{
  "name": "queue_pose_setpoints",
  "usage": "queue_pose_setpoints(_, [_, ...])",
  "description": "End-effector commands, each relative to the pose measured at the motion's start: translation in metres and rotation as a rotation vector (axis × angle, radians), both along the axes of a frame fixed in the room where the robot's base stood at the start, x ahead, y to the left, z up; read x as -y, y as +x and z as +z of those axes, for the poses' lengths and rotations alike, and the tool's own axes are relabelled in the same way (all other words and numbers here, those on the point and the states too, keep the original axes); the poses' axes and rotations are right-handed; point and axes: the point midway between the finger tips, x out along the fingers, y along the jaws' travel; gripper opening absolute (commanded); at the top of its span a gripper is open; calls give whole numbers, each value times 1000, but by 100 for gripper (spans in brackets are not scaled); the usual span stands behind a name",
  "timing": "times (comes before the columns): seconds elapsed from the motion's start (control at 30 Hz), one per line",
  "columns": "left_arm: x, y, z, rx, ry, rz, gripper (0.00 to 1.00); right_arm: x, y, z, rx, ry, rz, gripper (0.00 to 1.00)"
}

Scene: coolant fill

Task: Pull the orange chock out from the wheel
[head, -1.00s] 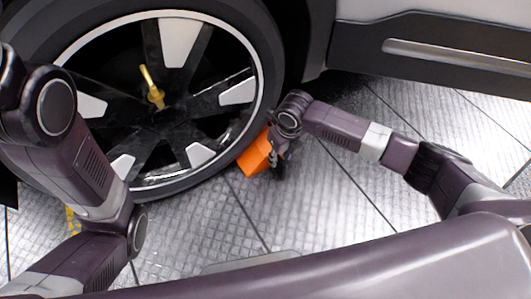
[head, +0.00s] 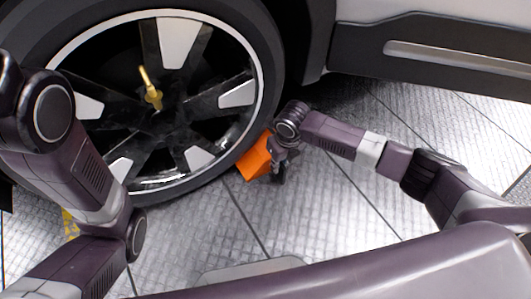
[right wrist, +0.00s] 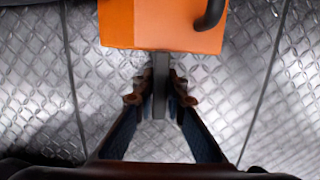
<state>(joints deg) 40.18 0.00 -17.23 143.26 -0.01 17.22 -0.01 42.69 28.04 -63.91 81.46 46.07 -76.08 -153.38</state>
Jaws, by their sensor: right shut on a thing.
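The orange chock (head: 255,158) sits on the floor at the lower right of the wheel (head: 155,100), close against the tyre in the head view. I cannot tell whether it touches the tyre. My right gripper (head: 278,172) is at the chock's right side. In the right wrist view the chock (right wrist: 160,24) fills the top, with a dark curved part at its right. A dark grey bar runs from the chock down between the fingertips of my right gripper (right wrist: 160,97), which are shut on it. My left arm shows at the left of the head view; its gripper is out of view.
A brass-coloured piece (head: 151,90) sticks out at the wheel's hub. The car's side sill (head: 440,55) hangs over the floor at the upper right.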

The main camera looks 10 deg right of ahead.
Motion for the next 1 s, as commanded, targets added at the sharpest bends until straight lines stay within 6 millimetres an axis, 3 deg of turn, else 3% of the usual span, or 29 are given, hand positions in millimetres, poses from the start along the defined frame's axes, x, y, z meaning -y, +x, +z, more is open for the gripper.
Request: queue_pose_setpoints(1.0, [0,1,3,-2,0,1,27,11,5,1,2,-2,-3,0])
